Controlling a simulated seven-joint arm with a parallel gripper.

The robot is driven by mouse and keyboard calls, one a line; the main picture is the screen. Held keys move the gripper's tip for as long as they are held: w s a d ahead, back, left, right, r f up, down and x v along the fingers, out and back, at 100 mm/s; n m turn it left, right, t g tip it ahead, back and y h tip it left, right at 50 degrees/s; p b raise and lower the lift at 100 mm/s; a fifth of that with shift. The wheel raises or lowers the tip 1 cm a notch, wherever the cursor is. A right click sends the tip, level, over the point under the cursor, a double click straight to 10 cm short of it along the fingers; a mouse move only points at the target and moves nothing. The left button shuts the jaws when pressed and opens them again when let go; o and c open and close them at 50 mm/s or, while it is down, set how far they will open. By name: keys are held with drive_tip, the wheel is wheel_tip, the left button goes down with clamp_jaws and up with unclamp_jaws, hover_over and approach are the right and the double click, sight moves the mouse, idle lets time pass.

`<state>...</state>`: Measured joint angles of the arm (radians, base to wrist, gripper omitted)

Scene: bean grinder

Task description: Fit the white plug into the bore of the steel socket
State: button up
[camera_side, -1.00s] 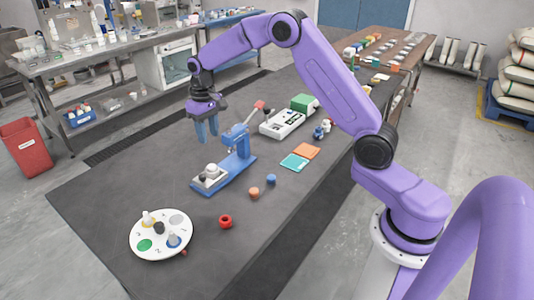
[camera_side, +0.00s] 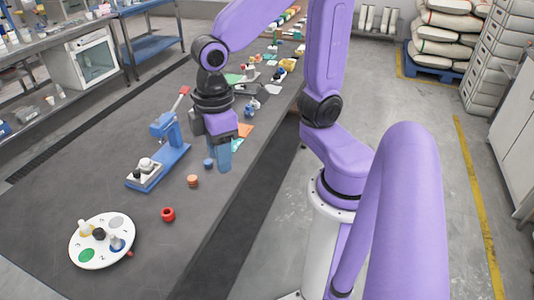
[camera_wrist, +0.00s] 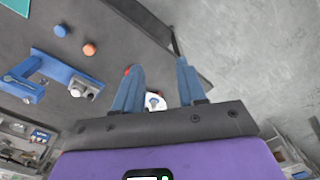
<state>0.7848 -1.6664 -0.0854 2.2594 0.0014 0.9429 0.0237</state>
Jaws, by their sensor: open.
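My gripper (camera_side: 224,165) is open and empty, pointing down above the right edge of the dark table, right of the blue press (camera_side: 168,135). Its blue fingers (camera_wrist: 157,65) also show spread apart in the wrist view. A pale block with a white knob (camera_side: 146,164) sits on the press base. I cannot tell which pieces are the white plug and steel socket; no bore is discernible.
A red ring (camera_side: 168,214), an orange cylinder (camera_side: 193,181) and a blue cylinder (camera_side: 208,163) lie between plate and gripper. Several items crowd the table behind my gripper. The table's left side is mostly clear.

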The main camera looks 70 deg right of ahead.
drive_tip(key=s+d+f+n, duration=0.1)
drive_tip(key=s+d, duration=0.3)
drive_tip(key=s, duration=0.4)
drive_tip(key=shift+s+f+n, duration=0.15)
drive_tip(key=shift+s+n, duration=0.15)
drive_tip(key=shift+n, duration=0.6)
